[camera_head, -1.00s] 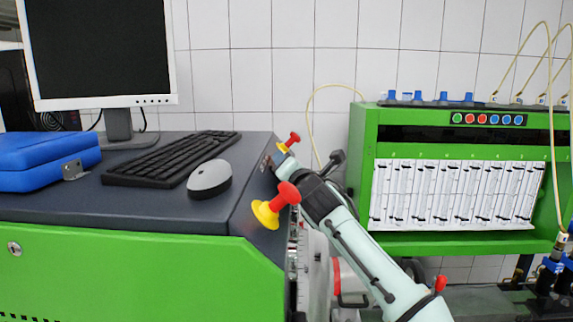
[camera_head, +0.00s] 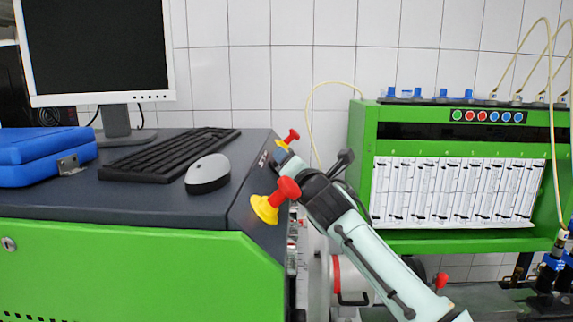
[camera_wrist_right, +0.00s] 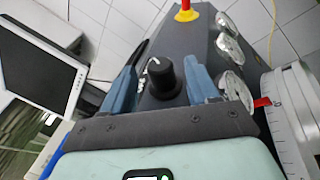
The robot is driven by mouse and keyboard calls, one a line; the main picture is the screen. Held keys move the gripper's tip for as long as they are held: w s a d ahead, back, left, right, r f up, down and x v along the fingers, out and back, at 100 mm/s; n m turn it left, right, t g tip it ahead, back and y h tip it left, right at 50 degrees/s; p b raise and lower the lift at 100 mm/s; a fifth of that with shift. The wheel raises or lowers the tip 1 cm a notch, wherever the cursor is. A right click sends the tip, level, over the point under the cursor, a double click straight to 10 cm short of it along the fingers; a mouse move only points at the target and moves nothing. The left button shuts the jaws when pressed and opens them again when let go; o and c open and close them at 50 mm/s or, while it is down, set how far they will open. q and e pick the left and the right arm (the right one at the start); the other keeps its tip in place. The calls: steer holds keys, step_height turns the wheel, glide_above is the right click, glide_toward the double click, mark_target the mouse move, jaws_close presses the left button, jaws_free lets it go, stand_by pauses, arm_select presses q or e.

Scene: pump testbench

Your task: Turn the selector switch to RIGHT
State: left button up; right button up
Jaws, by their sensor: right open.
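The selector switch is a black knob (camera_wrist_right: 165,78) with a white pointer mark on its top, seen in the right wrist view. It stands on the dark sloped panel between the two blue-grey fingers of my right gripper (camera_wrist_right: 163,82). The fingers are apart, one on each side of the knob, and I see no clear contact. In the head view my right gripper (camera_head: 281,157) is at the console's right edge, between the two red-and-yellow buttons. The knob is hidden there. My left gripper is not in view.
A red button on a yellow base (camera_head: 275,201) stands close in front of my right wrist, with another (camera_head: 289,139) behind. Round gauges (camera_wrist_right: 229,48) line the panel beside the gripper. A keyboard (camera_head: 170,154) and mouse (camera_head: 208,173) lie on the console top.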

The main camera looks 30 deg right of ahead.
steer(key=b+v, duration=0.1)
steer(key=v, duration=0.3)
steer(key=shift+s, duration=0.3)
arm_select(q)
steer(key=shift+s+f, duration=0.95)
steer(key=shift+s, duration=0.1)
arm_select(e)
steer(key=shift+w+f, duration=0.1)
